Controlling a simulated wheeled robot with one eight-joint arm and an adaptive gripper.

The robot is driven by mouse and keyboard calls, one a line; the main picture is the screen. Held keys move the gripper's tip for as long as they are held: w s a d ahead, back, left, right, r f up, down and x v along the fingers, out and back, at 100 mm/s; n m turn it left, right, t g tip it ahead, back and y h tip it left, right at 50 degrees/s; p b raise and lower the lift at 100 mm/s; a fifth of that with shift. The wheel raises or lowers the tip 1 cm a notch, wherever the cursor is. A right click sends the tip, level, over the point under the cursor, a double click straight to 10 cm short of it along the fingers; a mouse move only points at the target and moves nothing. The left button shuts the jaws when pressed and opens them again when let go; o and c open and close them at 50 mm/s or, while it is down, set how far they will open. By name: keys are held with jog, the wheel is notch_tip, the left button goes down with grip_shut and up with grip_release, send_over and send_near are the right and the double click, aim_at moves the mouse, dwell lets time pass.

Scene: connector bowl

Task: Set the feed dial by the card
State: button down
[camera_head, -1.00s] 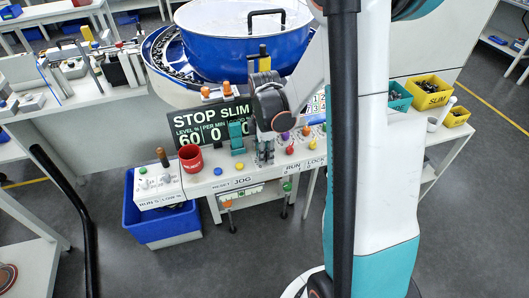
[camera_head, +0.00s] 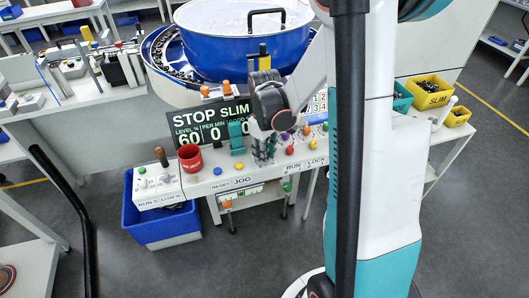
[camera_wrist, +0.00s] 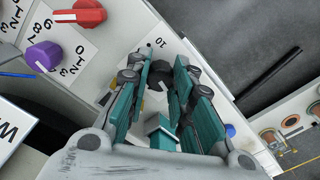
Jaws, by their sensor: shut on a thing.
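My gripper (camera_wrist: 160,70) is shut on a black dial (camera_wrist: 155,82), whose top shows between the fingers in the wrist view. The number 10 is printed on the white panel beside it. In the head view my gripper (camera_head: 263,158) points down at the console, and the dial is hidden behind it. A card with coloured number cells (camera_head: 319,103) shows behind my arm, partly covered. A purple knob (camera_wrist: 42,56) and a red knob (camera_wrist: 82,13) with printed number scales stand to the left in the wrist view.
A display (camera_head: 205,125) reads STOP SLIM, with 60 under level. The blue bowl (camera_head: 240,45) is behind. A teal block (camera_head: 236,138) stands just left of my gripper.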

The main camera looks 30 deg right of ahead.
jog(key=m, duration=0.5)
jog(key=shift+m, duration=0.3)
jog(key=m, duration=1)
jog(key=shift+m+b, duration=0.3)
jog(key=shift+m, duration=2.3)
jog(key=c, duration=1.4)
grip_release()
jog(key=shift+o, duration=0.2)
